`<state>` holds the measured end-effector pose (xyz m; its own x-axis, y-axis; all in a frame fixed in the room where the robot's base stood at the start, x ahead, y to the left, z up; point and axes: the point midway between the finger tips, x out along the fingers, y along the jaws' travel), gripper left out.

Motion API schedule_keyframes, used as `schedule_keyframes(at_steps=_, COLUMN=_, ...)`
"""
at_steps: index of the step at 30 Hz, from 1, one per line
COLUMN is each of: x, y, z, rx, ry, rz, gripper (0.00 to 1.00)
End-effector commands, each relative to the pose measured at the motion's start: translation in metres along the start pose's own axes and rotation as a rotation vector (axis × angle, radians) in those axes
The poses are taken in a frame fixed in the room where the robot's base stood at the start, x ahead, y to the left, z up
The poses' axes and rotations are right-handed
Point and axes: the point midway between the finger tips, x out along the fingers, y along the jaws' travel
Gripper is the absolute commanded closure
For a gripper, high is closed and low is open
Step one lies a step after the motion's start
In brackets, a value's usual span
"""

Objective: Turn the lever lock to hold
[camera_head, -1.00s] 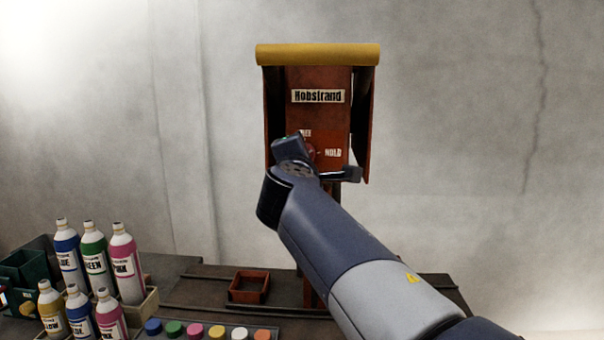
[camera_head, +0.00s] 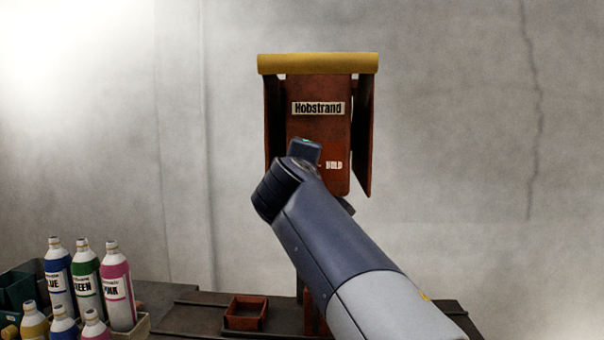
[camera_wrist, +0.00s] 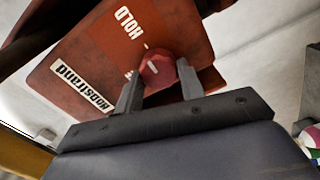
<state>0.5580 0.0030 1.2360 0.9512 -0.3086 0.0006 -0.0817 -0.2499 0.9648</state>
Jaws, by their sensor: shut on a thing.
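The lever lock is a round red knob (camera_wrist: 158,70) with a white mark, on the rust-red panel (camera_wrist: 85,45). My gripper (camera_wrist: 159,69) is shut on the knob, one finger on each side of it. In the wrist view the word HOLD (camera_wrist: 128,22) and a short white tick stand above the knob. The knob's white mark is slanted; I cannot tell exactly which setting it meets. A second label beside the left finger is mostly hidden. In the head view my wrist covers the knob, while HOLD (camera_head: 334,165) shows just right of it.
The panel carries a Hobstrand plate (camera_head: 318,108), dark side flaps and a yellow roll (camera_head: 317,63) on top. Below stand several coloured bottles (camera_head: 117,290) at the left and a small open red tray (camera_head: 246,313). The wall at the right is clear.

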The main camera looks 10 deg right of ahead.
Motion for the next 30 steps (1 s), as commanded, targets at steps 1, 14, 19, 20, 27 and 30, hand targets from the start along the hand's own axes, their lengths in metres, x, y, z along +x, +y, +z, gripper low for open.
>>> schedule_keyframes(at_steps=1, x=0.0003, y=-0.0013, z=0.0005, rx=0.006, ry=-0.001, rz=-0.002, gripper=0.86)
schedule_keyframes(at_steps=14, x=0.0003, y=-0.001, z=0.0004, rx=0.013, ry=-0.002, rz=-0.002, gripper=0.86)
schedule_keyframes(at_steps=19, x=0.0002, y=-0.0008, z=0.0003, rx=0.012, ry=-0.001, rz=-0.002, gripper=0.49)
schedule_keyframes(at_steps=20, x=0.0002, y=-0.0007, z=0.0003, rx=0.012, ry=-0.001, rz=-0.002, gripper=0.47)
schedule_keyframes(at_steps=27, x=0.0001, y=-0.0003, z=0.0002, rx=0.011, ry=-0.001, rz=-0.001, gripper=0.41)
schedule_keyframes(at_steps=30, x=-0.0017, y=-0.0002, z=0.0, rx=0.011, ry=0.0, rz=-0.001, gripper=0.41)
